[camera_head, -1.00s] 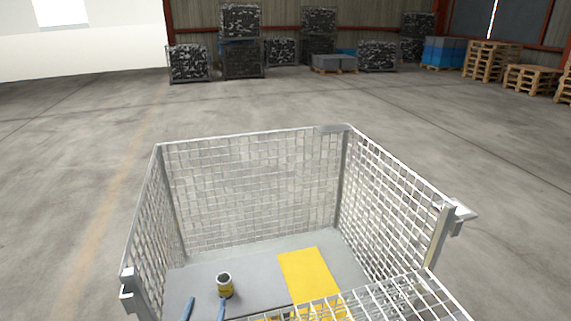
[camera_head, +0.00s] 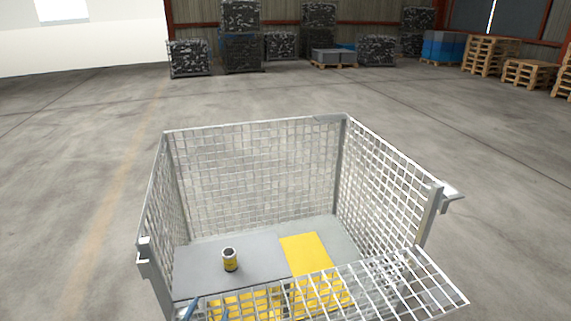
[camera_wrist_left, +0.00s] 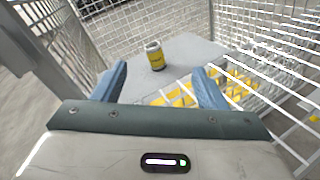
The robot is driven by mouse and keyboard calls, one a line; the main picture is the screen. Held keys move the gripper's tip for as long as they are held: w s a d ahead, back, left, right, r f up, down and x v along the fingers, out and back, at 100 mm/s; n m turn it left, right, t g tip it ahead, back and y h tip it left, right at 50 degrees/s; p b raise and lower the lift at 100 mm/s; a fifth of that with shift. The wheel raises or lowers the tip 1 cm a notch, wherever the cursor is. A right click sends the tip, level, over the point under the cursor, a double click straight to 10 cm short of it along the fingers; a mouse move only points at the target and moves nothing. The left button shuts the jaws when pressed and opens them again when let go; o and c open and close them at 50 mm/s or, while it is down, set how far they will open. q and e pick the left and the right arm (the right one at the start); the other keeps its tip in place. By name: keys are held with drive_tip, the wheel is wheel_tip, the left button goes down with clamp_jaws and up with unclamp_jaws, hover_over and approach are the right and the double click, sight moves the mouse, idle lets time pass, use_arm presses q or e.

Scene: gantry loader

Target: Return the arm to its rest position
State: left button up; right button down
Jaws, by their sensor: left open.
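My left gripper (camera_head: 190,308) shows only as a blue fingertip at the bottom edge of the head view, by the front of a wire mesh cage. In the left wrist view its two blue fingers (camera_wrist_left: 160,84) are spread apart with nothing between them. A small dark and yellow can (camera_head: 230,261) stands upright on a grey panel inside the cage. The can also shows in the left wrist view (camera_wrist_left: 155,55), beyond the fingertips and apart from them. My right gripper is in neither view.
The mesh cage (camera_head: 250,180) has tall back and side walls, and a lower mesh front panel (camera_head: 385,278) tilts outward. Yellow areas (camera_head: 306,253) show on its floor. Open concrete floor surrounds it. Stacked mesh crates (camera_head: 240,52) and wooden pallets (camera_head: 490,60) stand far back.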

use_arm(q)
drive_tip(key=s+a+f+m+g+y, duration=0.1)
drive_tip(key=s+a+m+g, duration=0.25)
drive_tip(key=s+m, duration=0.65)
drive_tip(key=s+a+m+g+y, duration=0.15)
drive_tip(key=s+m+g, duration=0.35)
drive_tip(key=s+m, duration=0.5)
drive_tip(key=s+a+f+m+g+y, duration=0.1)
drive_tip(key=s+a+m+g, duration=0.3)
drive_tip(key=s+m, duration=0.6)
wheel_tip(320, 180, down, 26)
drive_tip(key=w+a+m+g, duration=0.1)
drive_tip(key=w+g, duration=0.1)
drive_tip(key=s+f, duration=0.5)
drive_tip(key=f, duration=0.3)
drive_tip(key=s+a+f, duration=0.1)
drive_tip(key=s+f, duration=0.5)
drive_tip(key=f, duration=0.3)
drive_tip(key=shift+s+f+g+h, duration=0.15)
drive_tip(key=shift+f+g+h, duration=0.15)
drive_tip(key=shift+g+h, duration=0.05)
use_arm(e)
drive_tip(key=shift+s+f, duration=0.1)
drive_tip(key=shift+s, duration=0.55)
use_arm(q)
drive_tip(key=shift+a, duration=0.1)
